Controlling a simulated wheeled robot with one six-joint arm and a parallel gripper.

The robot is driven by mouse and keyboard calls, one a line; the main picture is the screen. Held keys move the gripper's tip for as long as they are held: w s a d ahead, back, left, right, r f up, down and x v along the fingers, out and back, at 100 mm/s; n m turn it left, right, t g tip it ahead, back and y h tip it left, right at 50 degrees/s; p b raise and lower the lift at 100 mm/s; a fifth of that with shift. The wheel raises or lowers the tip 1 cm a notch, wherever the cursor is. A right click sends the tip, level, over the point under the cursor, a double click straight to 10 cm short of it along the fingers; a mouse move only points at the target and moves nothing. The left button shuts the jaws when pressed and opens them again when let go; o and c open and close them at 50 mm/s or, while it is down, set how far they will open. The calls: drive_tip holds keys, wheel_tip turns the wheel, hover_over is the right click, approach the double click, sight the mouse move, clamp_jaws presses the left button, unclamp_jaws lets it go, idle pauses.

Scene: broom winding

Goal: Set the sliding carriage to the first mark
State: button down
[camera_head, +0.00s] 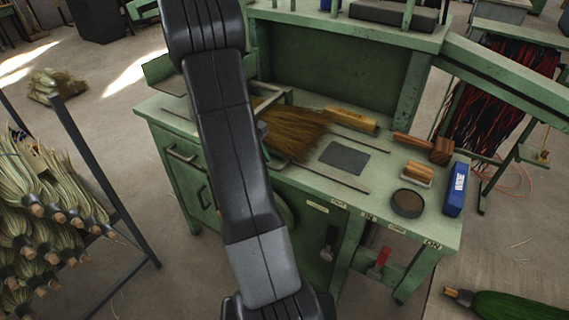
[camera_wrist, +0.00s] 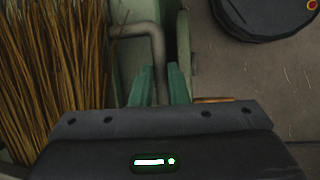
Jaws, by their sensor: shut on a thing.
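In the wrist view, my gripper (camera_wrist: 160,78) has its two teal fingers close around a bent grey metal rod (camera_wrist: 148,32), which looks like a handle. The rod runs up from between the fingers and bends left towards the broom bristles (camera_wrist: 45,75). In the head view, my dark arm crosses the green workbench (camera_head: 445,231) and hides its left-middle part. The brown bristles (camera_head: 297,135) lie on the bench just right of my arm.
On the bench top are a dark square plate (camera_head: 344,157), a round dark tin (camera_head: 407,203), a blue box (camera_head: 456,190), a wooden mallet (camera_head: 438,150) and thin rods. A rack of brooms (camera_head: 45,205) stands at left. A green broom (camera_head: 515,306) lies at lower right.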

drive_tip(key=w+a+p, duration=0.1)
drive_tip(key=w+a, duration=0.3)
drive_tip(key=a, duration=0.2)
drive_tip(key=shift+a, duration=0.15)
drive_tip(key=c, duration=1.4)
unclamp_jaws()
drive_tip(key=shift+w+r, duration=0.1)
drive_tip(key=b+v, duration=0.1)
drive_tip(key=v, duration=1.2)
drive_tip(key=shift+r, duration=0.3)
drive_tip(key=shift+f, duration=0.1)
drive_tip(key=p+x, duration=0.1)
drive_tip(key=x, duration=1.2)
drive_tip(key=shift+f, duration=0.35)
